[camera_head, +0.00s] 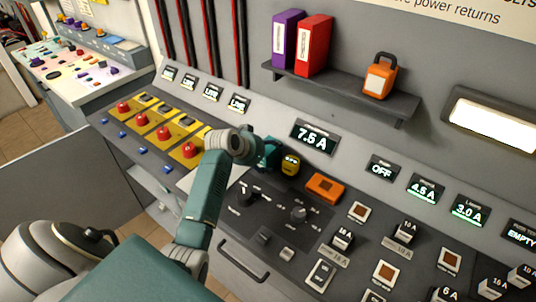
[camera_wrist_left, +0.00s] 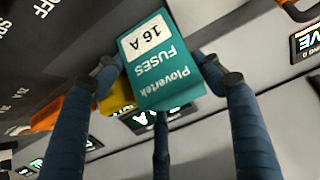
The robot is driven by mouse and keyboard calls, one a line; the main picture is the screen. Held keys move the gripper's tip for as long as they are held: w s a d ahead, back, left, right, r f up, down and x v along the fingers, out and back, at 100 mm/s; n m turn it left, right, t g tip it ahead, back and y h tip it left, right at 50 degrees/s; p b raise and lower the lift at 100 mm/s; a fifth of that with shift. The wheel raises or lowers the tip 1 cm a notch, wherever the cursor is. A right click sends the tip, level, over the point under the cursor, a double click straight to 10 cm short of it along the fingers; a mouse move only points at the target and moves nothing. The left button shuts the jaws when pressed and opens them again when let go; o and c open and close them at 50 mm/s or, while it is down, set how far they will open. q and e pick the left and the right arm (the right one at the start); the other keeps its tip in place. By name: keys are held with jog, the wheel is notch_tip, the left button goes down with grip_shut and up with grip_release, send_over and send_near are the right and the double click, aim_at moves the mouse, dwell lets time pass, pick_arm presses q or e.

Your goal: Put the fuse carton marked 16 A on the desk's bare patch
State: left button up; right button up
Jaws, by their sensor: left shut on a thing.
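The teal fuse carton (camera_wrist_left: 160,62), marked Plovertek FUSES 16 A, is between the fingers of my left gripper (camera_wrist_left: 168,80) in the left wrist view. The fingers press on its sides, and its label looks upside down there. In the head view my left gripper (camera_head: 270,154) is over the back of the sloping desk, beside a yellow object with a dark face (camera_head: 290,164). The carton is hard to tell from the gripper there. A pale bare strip of the desk (camera_head: 199,182) shows left of my left forearm, partly hidden by it. My right gripper is out of view.
An orange box (camera_head: 325,187) lies right of the yellow object. Knobs (camera_head: 298,214) and switches crowd the desk front. Yellow plates with red buttons (camera_head: 163,133) are on the left. A shelf (camera_head: 345,93) with binders (camera_head: 313,46) and an orange lantern (camera_head: 380,77) juts out above.

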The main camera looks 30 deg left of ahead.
pick_arm(q)
jog(key=shift+r, duration=0.1)
jog(key=o, duration=1.6)
jog(key=shift+f, duration=0.25)
jog(key=shift+r, duration=0.2)
jog(key=shift+s+r, duration=0.25)
jog(key=b+v, duration=0.1)
jog(key=v, duration=1)
jog(key=shift+s+r, duration=0.1)
jog(key=shift+s, duration=0.05)
